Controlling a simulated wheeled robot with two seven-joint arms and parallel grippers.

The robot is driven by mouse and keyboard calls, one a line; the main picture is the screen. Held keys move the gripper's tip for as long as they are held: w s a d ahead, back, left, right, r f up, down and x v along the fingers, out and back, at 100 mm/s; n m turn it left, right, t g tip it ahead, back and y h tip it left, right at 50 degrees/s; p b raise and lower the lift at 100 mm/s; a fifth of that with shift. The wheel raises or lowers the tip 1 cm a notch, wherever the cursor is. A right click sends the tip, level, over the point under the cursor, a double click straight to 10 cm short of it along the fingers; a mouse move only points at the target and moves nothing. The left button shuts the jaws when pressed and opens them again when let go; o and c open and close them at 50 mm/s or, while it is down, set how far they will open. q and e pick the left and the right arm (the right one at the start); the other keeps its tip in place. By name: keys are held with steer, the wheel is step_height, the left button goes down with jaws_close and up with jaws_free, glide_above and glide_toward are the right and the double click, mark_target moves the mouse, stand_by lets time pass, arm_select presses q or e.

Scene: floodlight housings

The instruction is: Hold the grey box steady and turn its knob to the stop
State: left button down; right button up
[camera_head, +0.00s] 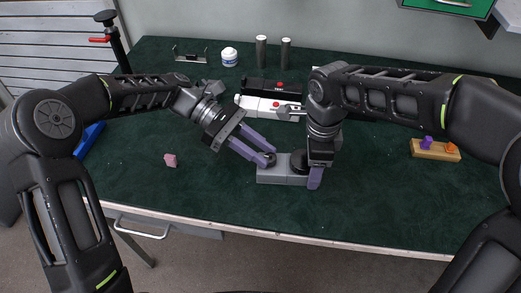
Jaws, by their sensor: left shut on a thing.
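The grey box (270,175) lies near the front middle of the table. My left gripper (268,156) comes in from the upper left, its purple fingers angled down to the left part of the box. It is shut on a small dark round piece there, which looks like the knob (271,159); the fingertips partly cover it. A larger black round part (299,161) sits on the right part of the box. My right gripper (315,178) points down at the box's right end. One purple finger shows beside that end; the other is hidden, so its grip is unclear.
The front edge is close.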

arm_select(q)
steer(key=c, duration=1.1)
jaws_free()
steer(key=shift+c, duration=0.2)
steer(key=shift+r, duration=0.1)
step_height(320, 180, up, 10)
